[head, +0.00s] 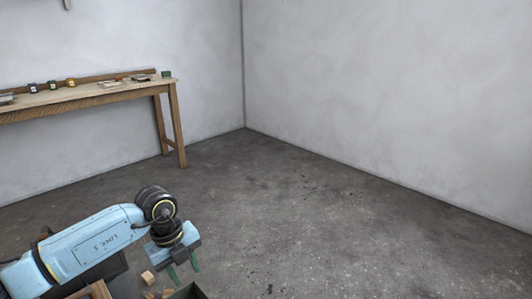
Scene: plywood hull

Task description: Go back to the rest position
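My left arm comes in from the lower left in the head view. My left gripper (184,269) points down at the bottom of the picture. Its two green fingers stand apart and I see nothing between them. My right gripper is not in view.
Below the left gripper is the edge of a dark box (189,290), cut off by the picture. A small wooden block (148,277) and a wooden frame (97,291) are to its left. A workbench (110,92) with several small items stands against the left wall. The floor (330,220) right of the arm is clear.

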